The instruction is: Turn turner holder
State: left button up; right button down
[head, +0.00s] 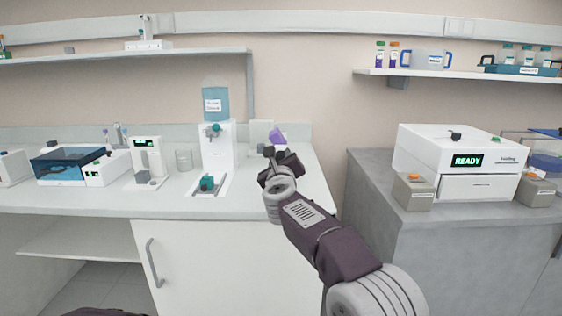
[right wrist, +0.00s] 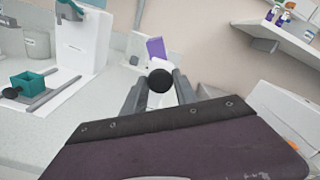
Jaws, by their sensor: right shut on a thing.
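My right gripper (head: 279,158) is over the back right corner of the white counter. In the right wrist view its two grey fingers (right wrist: 160,88) are shut on a round black knob (right wrist: 159,79). A purple piece (right wrist: 155,48) shows just behind the knob, tilted; it also shows in the head view (head: 277,135), beside a pale upright plate (head: 260,132). These look like parts of the turner holder, but the gripper hides most of it. I cannot tell how the knob joins them. My left gripper is not in view.
A white dispenser with a blue tank (head: 215,104) stands left of the gripper, with a teal holder (head: 207,183) at its foot. A white READY machine (head: 460,160) stands on the grey bench at right. A gap separates the benches. The front right counter is clear.

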jog(key=shift+f+m, duration=0.15)
jog(key=shift+m, duration=0.15)
dwell(0.5)
jog(key=c, duration=1)
grip_release()
jog(key=shift+o, duration=0.2)
jog(key=shift+s+b, duration=0.3)
jog(key=s+b, duration=0.2)
jog(key=s, duration=0.6)
jog(key=shift+s, duration=0.25)
jog(key=shift+c, duration=0.2)
